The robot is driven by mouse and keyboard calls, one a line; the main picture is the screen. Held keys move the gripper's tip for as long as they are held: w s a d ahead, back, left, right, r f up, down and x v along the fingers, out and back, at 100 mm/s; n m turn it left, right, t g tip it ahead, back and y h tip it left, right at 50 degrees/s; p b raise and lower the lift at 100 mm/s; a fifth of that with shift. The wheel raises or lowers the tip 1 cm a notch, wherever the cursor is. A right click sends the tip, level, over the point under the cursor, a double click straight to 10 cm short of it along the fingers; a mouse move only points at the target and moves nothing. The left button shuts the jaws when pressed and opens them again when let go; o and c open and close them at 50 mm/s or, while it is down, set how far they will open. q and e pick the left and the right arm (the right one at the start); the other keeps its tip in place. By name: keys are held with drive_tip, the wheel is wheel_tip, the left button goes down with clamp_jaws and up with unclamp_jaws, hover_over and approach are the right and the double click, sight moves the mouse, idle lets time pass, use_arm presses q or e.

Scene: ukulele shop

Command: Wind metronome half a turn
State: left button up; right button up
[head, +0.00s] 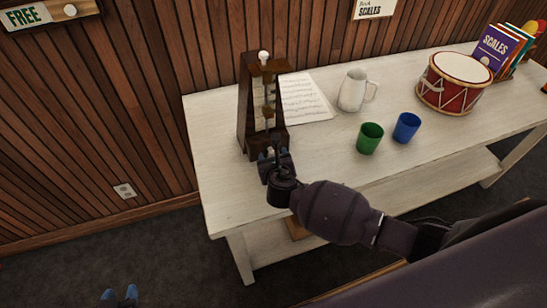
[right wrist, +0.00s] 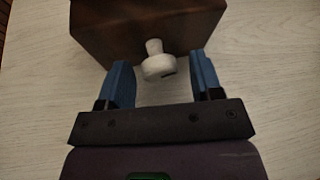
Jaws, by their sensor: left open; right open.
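The metronome (head: 246,110) is a dark brown wooden tapered case standing upright at the left end of the white table, with a white knob on top. In the right wrist view its dark wooden side (right wrist: 150,25) faces me, with a white winding key (right wrist: 159,66) sticking out. My right gripper (head: 271,154) is open at the metronome's near side. Its blue fingers stand on either side of the key, with a gap on both sides. In the head view the key is hidden behind the gripper. My left gripper (head: 120,297) is open and empty, low over the floor.
Sheet music (head: 305,98) lies behind the metronome on the white table (head: 222,180). A white jug (head: 352,90), a green cup (head: 369,139), a blue cup (head: 406,128), a red drum (head: 452,88) and books (head: 494,48) stand to the right. A wood-slat wall is behind.

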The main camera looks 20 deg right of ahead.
drive_tip(key=c, duration=0.9)
